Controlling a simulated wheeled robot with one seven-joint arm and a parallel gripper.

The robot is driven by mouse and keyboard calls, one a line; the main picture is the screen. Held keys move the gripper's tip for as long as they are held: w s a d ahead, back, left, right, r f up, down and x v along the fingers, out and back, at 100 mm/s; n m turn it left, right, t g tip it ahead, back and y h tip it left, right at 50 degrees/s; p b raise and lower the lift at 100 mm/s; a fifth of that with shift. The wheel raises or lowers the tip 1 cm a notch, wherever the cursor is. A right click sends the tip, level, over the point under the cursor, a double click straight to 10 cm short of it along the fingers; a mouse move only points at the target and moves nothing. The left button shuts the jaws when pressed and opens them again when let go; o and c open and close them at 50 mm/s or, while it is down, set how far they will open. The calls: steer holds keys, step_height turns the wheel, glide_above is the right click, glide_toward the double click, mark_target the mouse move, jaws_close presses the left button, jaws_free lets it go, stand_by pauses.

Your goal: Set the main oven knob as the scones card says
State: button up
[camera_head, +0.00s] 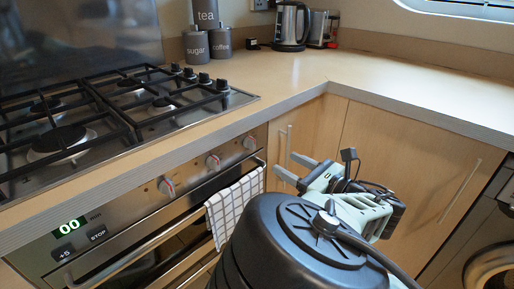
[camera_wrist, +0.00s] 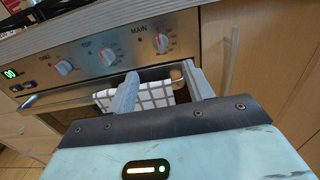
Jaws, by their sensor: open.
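The main oven knob (camera_wrist: 161,42), under the label MAIN, is the rightmost of three white-and-red knobs on the steel oven panel. It also shows in the head view (camera_head: 249,142). Its exact setting is too small to read. My gripper (camera_wrist: 160,78) is open and empty, its two grey fingers apart and pointing toward the panel, below the knob in the wrist view. In the head view my gripper (camera_head: 288,167) is in front of the cupboard doors, right of the knob and apart from it. I see no scones card in either view.
The top knob (camera_wrist: 108,56) and grill knob (camera_wrist: 64,68) sit left of the main one. A checked towel (camera_head: 236,205) hangs on the oven handle (camera_head: 130,255) below the knobs. The hob (camera_head: 110,115) is above. Canisters (camera_head: 208,40) and a kettle (camera_head: 291,25) stand at the back.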

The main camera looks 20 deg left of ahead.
mark_target(255, 146)
steer(key=x, duration=1.1)
steer(key=shift+w+a, duration=0.1)
steer(key=shift+a, duration=0.15)
steer(key=c, duration=1)
